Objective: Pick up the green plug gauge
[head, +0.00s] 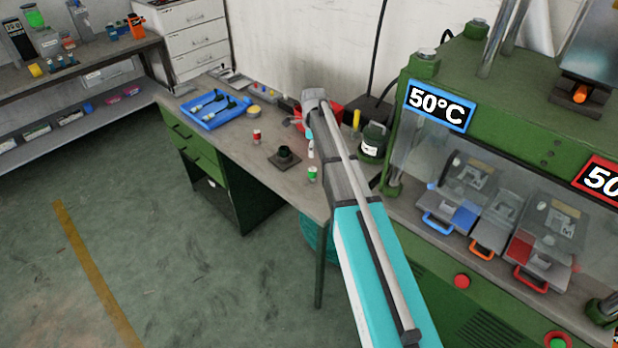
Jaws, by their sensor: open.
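A small cylinder with a green top and a paler lower part, the green plug gauge (312,174), stands upright near the front edge of the workbench, just left of my arm. A similar small piece with a red top, the red plug gauge (256,136), stands farther back on the bench. My arm reaches up over the right part of the bench. Nothing is seen touching the green plug gauge.
A blue tray (214,111) with several dark-handled tools lies at the bench's far left. A green press (425,70) with blue, orange and red-handled moulds is at right. Floor at left is clear.

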